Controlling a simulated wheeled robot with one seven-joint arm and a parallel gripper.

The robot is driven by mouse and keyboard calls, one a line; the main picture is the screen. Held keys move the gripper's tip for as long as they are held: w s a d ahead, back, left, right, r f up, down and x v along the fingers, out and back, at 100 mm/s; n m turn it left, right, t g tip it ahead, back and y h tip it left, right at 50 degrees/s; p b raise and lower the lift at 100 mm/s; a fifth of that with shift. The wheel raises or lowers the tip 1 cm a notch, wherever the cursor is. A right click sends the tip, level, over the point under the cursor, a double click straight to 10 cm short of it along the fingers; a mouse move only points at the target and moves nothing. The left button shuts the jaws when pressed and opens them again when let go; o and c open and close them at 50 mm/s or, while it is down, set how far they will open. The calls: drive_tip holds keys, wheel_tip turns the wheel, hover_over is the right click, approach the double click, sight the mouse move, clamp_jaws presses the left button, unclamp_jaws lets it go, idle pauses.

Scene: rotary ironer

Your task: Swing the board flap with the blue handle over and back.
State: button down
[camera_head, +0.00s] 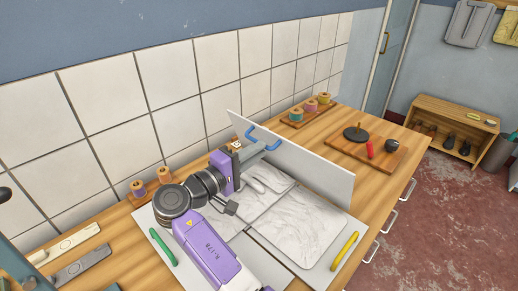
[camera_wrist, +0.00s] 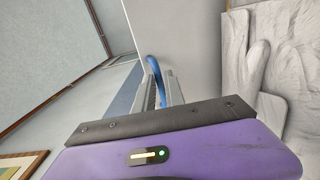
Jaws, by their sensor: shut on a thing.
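The white board flap (camera_head: 315,174) stands close to upright, on edge, along the far side of a flat white base (camera_head: 262,258). It also shows in the wrist view (camera_wrist: 190,35). Its blue handle (camera_head: 269,135) is near the flap's upper left part. My gripper (camera_head: 262,150) reaches the handle from the near side. In the wrist view its two fingers are closed around the blue handle (camera_wrist: 154,66). Part of the handle is hidden between the fingers.
Grey-white cloth pieces (camera_head: 308,222) lie on the base. A green bar (camera_head: 163,246) and a yellow bar (camera_head: 345,250) lie at its sides. Thread spools (camera_head: 311,105) stand behind the flap. A wooden board (camera_head: 367,149) with a red item is at right.

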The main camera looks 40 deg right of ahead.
drive_tip(key=shift+s+d+f, duration=0.15)
drive_tip(key=shift+d+f, duration=0.1)
drive_tip(key=shift+f, duration=0.3)
drive_tip(key=shift+s+d+f, duration=0.15)
drive_tip(key=shift+d+f, duration=0.05)
drive_tip(key=shift+f, duration=0.3)
drive_tip(key=c, duration=1.5)
unclamp_jaws()
drive_tip(key=shift+w+f, duration=0.1)
drive_tip(key=shift+w+a+r, duration=0.1)
drive_tip(key=shift+r, duration=0.15)
drive_tip(key=shift+a, duration=0.15)
drive_tip(key=a+b, duration=0.1)
drive_tip(key=a, duration=0.6)
drive_tip(key=shift+a+r, duration=0.2)
drive_tip(key=shift+a, duration=0.05)
